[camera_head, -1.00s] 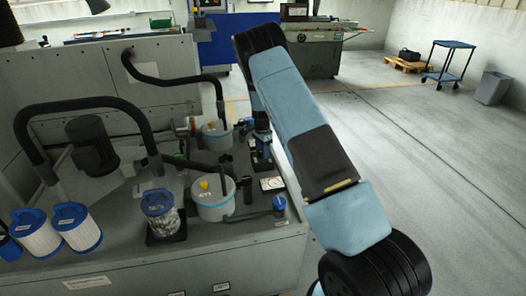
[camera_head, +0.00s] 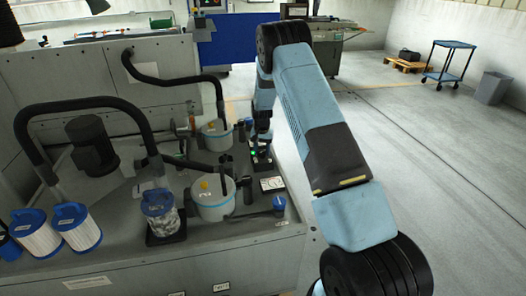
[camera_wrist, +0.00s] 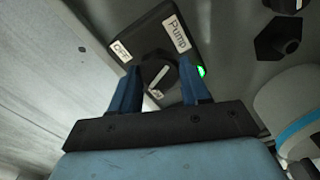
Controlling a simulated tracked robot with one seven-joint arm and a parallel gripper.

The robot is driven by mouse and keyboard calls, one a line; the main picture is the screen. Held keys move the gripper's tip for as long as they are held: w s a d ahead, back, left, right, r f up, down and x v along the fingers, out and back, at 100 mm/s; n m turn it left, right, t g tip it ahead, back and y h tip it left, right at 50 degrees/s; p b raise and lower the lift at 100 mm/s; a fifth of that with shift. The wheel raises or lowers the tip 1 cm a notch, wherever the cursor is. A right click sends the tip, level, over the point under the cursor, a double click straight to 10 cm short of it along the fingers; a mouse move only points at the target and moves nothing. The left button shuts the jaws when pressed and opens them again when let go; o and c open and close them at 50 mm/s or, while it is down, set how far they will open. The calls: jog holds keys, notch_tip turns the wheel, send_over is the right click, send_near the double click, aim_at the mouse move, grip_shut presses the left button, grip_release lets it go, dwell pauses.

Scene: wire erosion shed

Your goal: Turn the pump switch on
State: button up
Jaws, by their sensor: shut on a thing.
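The pump switch is a black plate (camera_wrist: 182,45) with a round black knob (camera_wrist: 153,66) in the wrist view. Its labels read "PUMP" and "OFF"; a third small label near the knob is partly hidden and hard to read. A pale line marks the knob, slanting across it. A green lamp (camera_wrist: 201,71) is lit at the plate's edge. My gripper (camera_wrist: 158,78) has its blue fingers on both sides of the knob and is shut on it. In the head view the switch (camera_head: 262,160) sits on the bench's right side, partly covered by my gripper.
Lidded pots (camera_head: 214,203), a clear filter canister (camera_head: 160,212) and white filters (camera_head: 76,226) stand on the bench. Black hoses (camera_head: 90,103) arch over it, beside a dark motor (camera_head: 92,146). A small gauge card (camera_head: 272,184) lies near the switch. Open floor is to the right.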

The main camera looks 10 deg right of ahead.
aim_at(262, 152)
jog(key=shift+w+n, duration=0.1)
jog(key=shift+n, duration=0.5)
jog(key=o, duration=1.1)
jog(key=shift+c, duration=0.2)
notch_tip(262, 152, up, 14)
jog(key=shift+f, duration=0.15)
